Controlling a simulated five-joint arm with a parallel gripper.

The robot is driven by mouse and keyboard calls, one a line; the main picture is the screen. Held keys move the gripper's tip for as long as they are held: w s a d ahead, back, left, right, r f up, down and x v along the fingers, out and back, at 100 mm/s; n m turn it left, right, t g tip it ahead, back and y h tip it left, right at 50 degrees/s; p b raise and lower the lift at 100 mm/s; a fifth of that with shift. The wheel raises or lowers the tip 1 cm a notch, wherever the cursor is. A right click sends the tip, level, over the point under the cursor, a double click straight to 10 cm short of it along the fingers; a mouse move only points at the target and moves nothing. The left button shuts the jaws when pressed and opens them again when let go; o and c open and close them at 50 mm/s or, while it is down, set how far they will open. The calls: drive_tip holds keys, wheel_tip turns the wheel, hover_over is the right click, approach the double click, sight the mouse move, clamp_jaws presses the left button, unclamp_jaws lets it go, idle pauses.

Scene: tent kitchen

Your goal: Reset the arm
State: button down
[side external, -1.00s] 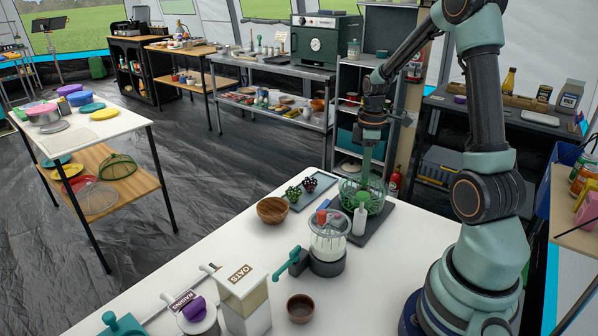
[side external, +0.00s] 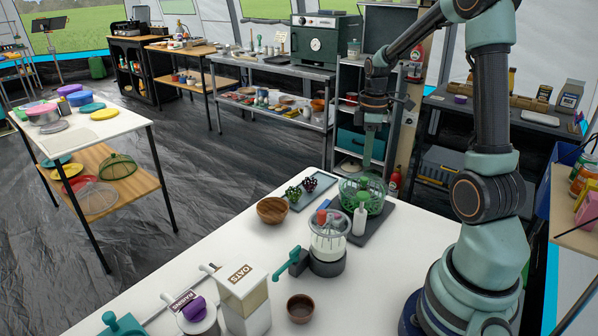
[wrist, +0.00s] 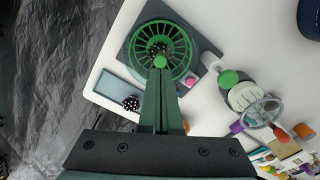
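My gripper (side external: 368,163) points down above a green slotted basket (side external: 375,204), which stands on a dark grey board (side external: 378,226) at the table's far right. The fingers look close together, with nothing clearly held between them. In the wrist view my gripper (wrist: 160,78) overlaps the near rim of the basket (wrist: 133,50). A round green knob (wrist: 160,62) shows right at the fingertips; I cannot tell whether they touch it. Dark bits lie inside the basket.
A white bottle (side external: 360,222) stands close beside the basket. A clear-jar blender (side external: 328,240), a wooden bowl (side external: 272,211), a blue-grey tray (side external: 318,188) and an oats container (side external: 245,297) share the white table.

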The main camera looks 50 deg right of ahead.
drive_tip(key=shift+r, duration=1.5)
drive_tip(key=s+a+r+m+t, duration=0.1)
drive_tip(key=a+r+m+t, duration=0.1)
drive_tip(key=a, duration=1)
drive_tip(key=s+a+r+m+t, duration=0.1)
drive_tip(key=a+r+m+t, duration=0.2)
drive_tip(key=a, duration=0.9)
wheel_tip(320, 180, up, 3)
drive_tip(key=shift+s+f+m+t, duration=0.15)
drive_tip(key=shift+s+m+t, duration=0.15)
drive_tip(key=shift+m, duration=0.2)
